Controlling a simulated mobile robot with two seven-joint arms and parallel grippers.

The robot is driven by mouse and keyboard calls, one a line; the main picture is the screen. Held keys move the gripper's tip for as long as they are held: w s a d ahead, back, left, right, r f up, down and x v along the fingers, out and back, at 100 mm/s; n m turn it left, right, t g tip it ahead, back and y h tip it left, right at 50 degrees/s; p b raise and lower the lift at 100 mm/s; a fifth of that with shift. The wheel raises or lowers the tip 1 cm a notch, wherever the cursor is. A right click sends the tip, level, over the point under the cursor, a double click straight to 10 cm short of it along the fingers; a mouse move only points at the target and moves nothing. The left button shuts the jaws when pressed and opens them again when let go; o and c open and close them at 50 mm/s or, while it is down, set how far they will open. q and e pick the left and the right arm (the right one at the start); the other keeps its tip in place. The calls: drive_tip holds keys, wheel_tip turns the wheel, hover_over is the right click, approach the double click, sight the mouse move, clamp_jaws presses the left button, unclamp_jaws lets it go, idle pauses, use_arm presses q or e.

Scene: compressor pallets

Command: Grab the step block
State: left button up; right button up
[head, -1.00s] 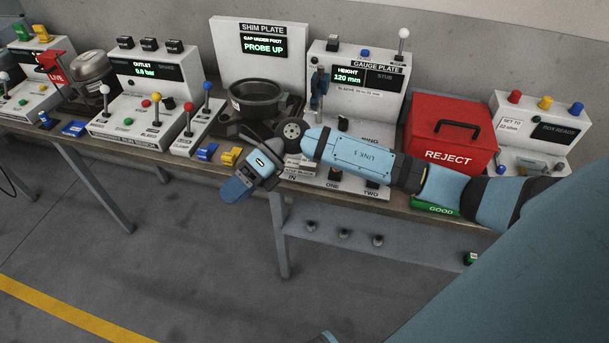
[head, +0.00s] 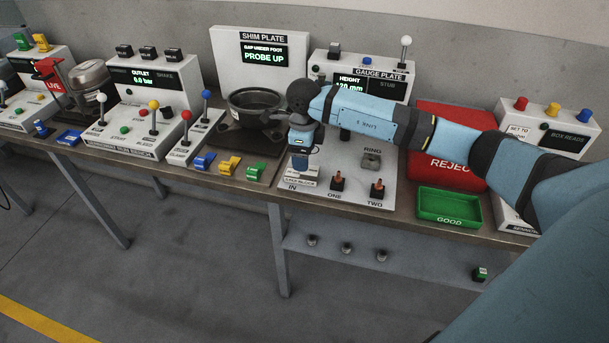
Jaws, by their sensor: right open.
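The step block (head: 302,174) is a small pale grey block, seen just above a partly legible label at the IN end of the white gauge plate base (head: 350,190). My right gripper (head: 301,163) points down right over it, its body hiding the block's upper part. The right jaws are open. I cannot tell whether the fingers touch the block or stand around it. My left gripper is out of view.
Blue, yellow (head: 229,166) and green clips lie left. A dark pot (head: 254,102) stands behind left. The green GOOD tray (head: 448,206) and red REJECT box (head: 450,120) are right.

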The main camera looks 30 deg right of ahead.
sight(302, 174)
drive_tip(key=f, duration=0.5)
drive_tip(key=shift+s+f, duration=0.2)
drive_tip(key=shift+f, duration=0.15)
clamp_jaws()
